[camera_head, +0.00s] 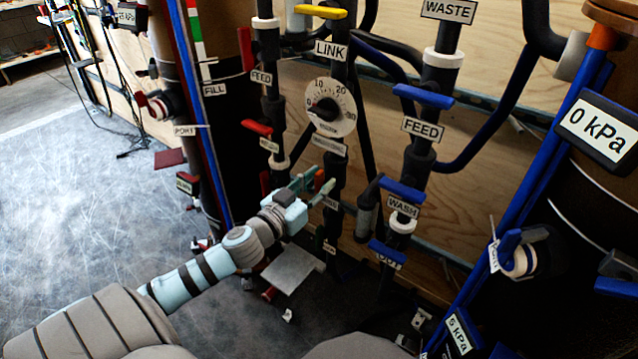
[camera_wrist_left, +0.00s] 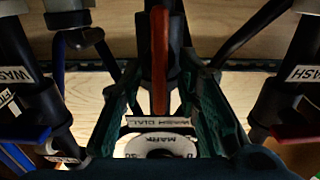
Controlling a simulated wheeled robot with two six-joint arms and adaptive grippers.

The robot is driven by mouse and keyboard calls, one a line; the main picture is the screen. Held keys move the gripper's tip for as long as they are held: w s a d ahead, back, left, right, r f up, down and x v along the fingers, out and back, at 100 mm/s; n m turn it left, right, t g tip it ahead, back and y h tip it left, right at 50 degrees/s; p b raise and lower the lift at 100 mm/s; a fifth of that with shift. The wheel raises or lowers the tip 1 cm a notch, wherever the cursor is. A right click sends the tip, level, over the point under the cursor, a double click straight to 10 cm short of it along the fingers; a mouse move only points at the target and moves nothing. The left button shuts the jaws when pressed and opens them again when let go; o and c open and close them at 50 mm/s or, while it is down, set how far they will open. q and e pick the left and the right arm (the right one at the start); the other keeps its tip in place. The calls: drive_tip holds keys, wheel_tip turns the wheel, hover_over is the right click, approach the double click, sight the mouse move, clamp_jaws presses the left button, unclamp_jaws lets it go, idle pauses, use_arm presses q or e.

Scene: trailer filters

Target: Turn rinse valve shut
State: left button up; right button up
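In the head view my left gripper (camera_head: 312,184) reaches in from the left to the middle pipes, below the large white dial. In the left wrist view its green fingers (camera_wrist_left: 164,88) are spread apart. An orange-red valve handle (camera_wrist_left: 160,58) stands upright on a dark pipe between them, with gaps on both sides. I cannot read a rinse label on it. Under it are a "WASH DIAL" label (camera_wrist_left: 158,122) and part of a white dial (camera_wrist_left: 160,147). In the head view the gripper largely hides this area. My right gripper is in neither view.
Other handles crowd the panel: a red one (camera_head: 257,127), a yellow one (camera_head: 320,11) and blue ones marked FEED (camera_head: 423,96) and WASH (camera_head: 402,190). A large dial (camera_head: 330,107) sits above the gripper. Open floor (camera_head: 70,200) lies at left.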

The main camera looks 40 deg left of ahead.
use_arm(q)
drive_tip(key=shift+w, duration=0.1)
clamp_jaws()
